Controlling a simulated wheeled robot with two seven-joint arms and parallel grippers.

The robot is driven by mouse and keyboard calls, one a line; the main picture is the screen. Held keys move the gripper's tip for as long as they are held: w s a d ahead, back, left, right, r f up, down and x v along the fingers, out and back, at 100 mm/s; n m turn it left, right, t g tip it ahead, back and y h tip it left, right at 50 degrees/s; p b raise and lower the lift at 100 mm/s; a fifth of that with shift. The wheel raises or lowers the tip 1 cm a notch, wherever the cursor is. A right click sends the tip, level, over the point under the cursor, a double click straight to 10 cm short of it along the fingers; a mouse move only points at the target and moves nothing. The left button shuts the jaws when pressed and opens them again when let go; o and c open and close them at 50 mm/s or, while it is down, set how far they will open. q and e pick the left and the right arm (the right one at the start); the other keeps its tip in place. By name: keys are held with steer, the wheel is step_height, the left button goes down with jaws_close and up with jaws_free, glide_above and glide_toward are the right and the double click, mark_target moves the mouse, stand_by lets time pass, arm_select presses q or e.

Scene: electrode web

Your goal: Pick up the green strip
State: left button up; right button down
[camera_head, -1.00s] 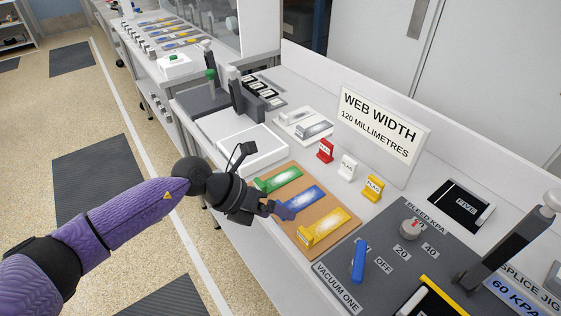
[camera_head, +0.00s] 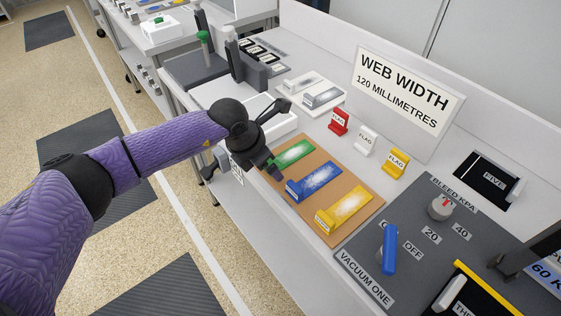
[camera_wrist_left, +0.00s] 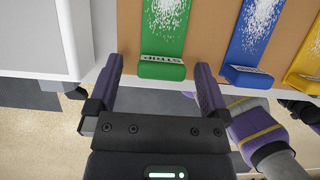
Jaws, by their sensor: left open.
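The green strip (camera_head: 293,153) lies on a brown board, left of the blue and yellow strips. In the left wrist view the green strip (camera_wrist_left: 166,40) has a speckled white patch and a raised, labelled near end. My left gripper (camera_head: 273,170) is at the near end of the green strip in the head view, which it partly covers. In the left wrist view my left gripper (camera_wrist_left: 158,75) is open and empty, its two fingers apart on either side of the green strip's near end. I cannot tell its height above the board. My right gripper is not in view.
The blue strip (camera_head: 316,180) and yellow strip (camera_head: 346,208) lie close to the right on the brown board (camera_head: 375,205). A white tray (camera_head: 281,122) stands left of the board. Red (camera_head: 339,122), white and yellow flags stand behind. A grey control panel (camera_head: 410,265) is at the right.

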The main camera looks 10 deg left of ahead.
arm_select(q)
steer(key=shift+r, duration=0.15)
steer(key=c, duration=1.3)
